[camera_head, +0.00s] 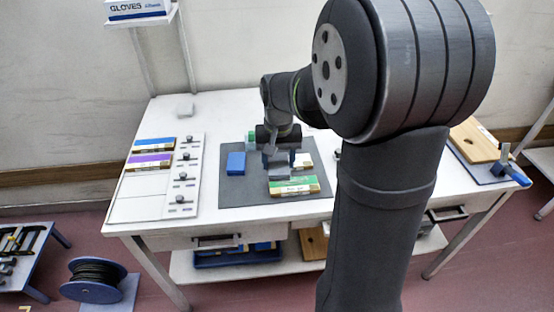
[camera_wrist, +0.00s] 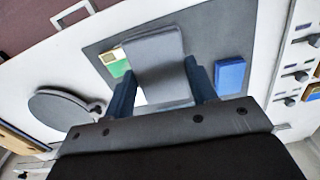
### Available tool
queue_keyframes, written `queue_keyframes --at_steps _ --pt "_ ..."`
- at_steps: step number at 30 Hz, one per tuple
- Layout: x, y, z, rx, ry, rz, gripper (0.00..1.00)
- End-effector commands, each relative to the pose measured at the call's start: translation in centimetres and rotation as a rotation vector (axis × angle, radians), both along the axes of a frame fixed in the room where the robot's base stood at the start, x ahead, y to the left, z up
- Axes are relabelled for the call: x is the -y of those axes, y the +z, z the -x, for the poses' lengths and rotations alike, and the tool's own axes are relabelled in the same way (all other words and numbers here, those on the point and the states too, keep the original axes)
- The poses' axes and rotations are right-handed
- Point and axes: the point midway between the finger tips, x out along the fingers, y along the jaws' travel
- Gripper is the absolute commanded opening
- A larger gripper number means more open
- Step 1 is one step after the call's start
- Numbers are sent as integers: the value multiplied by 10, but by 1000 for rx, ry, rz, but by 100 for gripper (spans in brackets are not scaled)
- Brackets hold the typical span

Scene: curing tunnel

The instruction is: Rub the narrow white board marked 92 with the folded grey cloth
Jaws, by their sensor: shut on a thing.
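My gripper (camera_head: 279,162) is shut on the folded grey cloth (camera_wrist: 157,62), which spans between its two dark blue fingers in the wrist view. The cloth hangs over the dark grey mat, close beside a green-striped board (camera_head: 293,186) that also shows in the wrist view (camera_wrist: 116,64). A whitish piece (camera_head: 302,160) lies on the mat right of the gripper, partly hidden by it. It may be the narrow white board, but no 92 is legible. I cannot tell whether the cloth touches anything below.
A blue block (camera_head: 236,163) sits on the mat (camera_head: 232,193), left of the gripper. A rack (camera_head: 184,190) with several knobs and blue and purple boards is at left. A round dark grey disc (camera_wrist: 62,106) is beside the mat. A small green thing (camera_head: 251,137) is behind the gripper.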

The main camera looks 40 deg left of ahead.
Motion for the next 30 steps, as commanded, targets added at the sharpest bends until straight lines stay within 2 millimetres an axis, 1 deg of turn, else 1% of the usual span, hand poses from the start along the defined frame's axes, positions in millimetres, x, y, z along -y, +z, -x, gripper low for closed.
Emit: queue_keyframes --at_steps 4,7,15,18,21,25,30 --pt "-2 0 -2 0 0 0 34" --pt "-12 0 -11 1 0 -1 34" --pt "-63 -6 -57 -1 -1 1 34" --pt "-79 -8 -72 0 -1 0 34" --pt "-90 -11 -82 0 -1 0 34" --pt "-96 -13 -89 0 -1 0 34" --pt "-97 -19 -89 -1 0 1 34"
